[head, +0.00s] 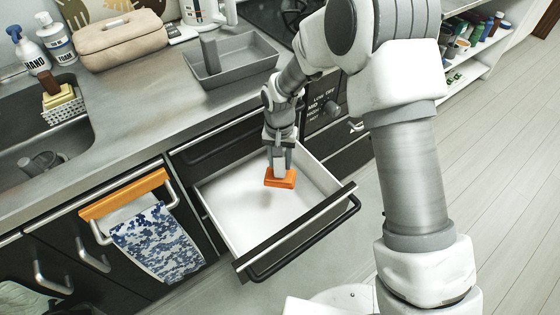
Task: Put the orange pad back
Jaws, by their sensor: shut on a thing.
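The orange pad (280,179) is a small flat block in my gripper (279,170). My gripper points down and is shut on the pad. It is over the open drawer (232,212), whose white inside looks otherwise empty. A faint shadow shows on the drawer floor below the pad, so the pad appears to hang above the floor. The exact height is hard to tell. The fingertips are partly hidden by the pad.
The drawer front (297,232) with its dark handle sticks out from the counter. A grey tray (232,66) stands on the counter behind. A patterned towel (158,243) hangs left of the drawer. The sink (75,130) is at the left. Open floor lies at the right.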

